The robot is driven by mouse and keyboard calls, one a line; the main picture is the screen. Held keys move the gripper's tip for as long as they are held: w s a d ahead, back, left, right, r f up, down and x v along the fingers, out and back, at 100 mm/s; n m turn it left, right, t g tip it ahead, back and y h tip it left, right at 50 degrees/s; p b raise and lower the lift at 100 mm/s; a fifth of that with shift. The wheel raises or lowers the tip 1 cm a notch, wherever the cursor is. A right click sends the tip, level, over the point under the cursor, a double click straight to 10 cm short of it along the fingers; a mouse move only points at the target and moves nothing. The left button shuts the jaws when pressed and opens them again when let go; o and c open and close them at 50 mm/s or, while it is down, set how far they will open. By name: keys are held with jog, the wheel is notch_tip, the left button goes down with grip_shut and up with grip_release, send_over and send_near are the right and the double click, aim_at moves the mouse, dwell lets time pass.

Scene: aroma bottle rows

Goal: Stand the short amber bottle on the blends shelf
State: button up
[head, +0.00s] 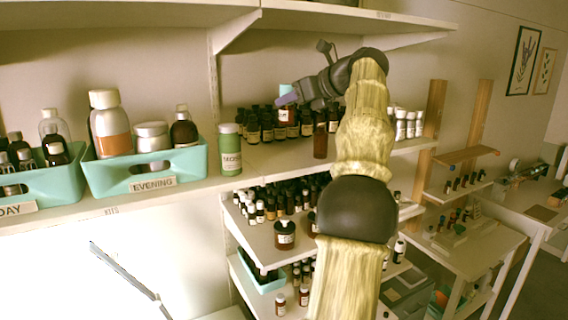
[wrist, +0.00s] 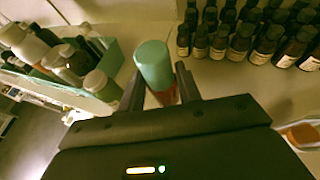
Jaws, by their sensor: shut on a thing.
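My gripper (wrist: 160,88) is shut on a bottle with a pale teal cap (wrist: 153,62) and a reddish amber body (wrist: 166,96), which I take as the short amber bottle. In the head view the held bottle (head: 286,114) shows its teal cap above the purple-grey fingers and a pale label below. It is in front of rows of dark bottles (head: 262,132) on the long shelf (head: 270,160). I cannot tell whether its base touches the shelf. No readable sign shows which shelf is the blends shelf.
A green-labelled bottle (head: 230,150) stands by the teal EVENING bin (head: 205,163). A taller brown bottle (head: 320,142) stands right of the held one, near my arm. Lower shelves (head: 262,238) hold more bottles. Bare shelf lies before the dark rows.

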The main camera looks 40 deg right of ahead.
aim_at(293, 124)
jog(key=shift+s+d+f+b, duration=0.15)
jog(key=shift+s+f+b, duration=0.15)
jog(key=shift+s+f, duration=0.25)
jog(key=shift+w+f+b, duration=0.15)
jog(key=shift+f+b, duration=0.3)
jog(key=shift+f, duration=0.8)
jog(key=shift+w+f+b, duration=0.15)
jog(key=shift+f+b, duration=0.3)
jog(key=shift+f, duration=0.8)
jog(key=shift+f+b, duration=0.3)
jog(key=shift+f, duration=1.6)
jog(key=shift+f, duration=0.15)
jog(key=o, duration=1)
jog(key=shift+o, duration=0.2)
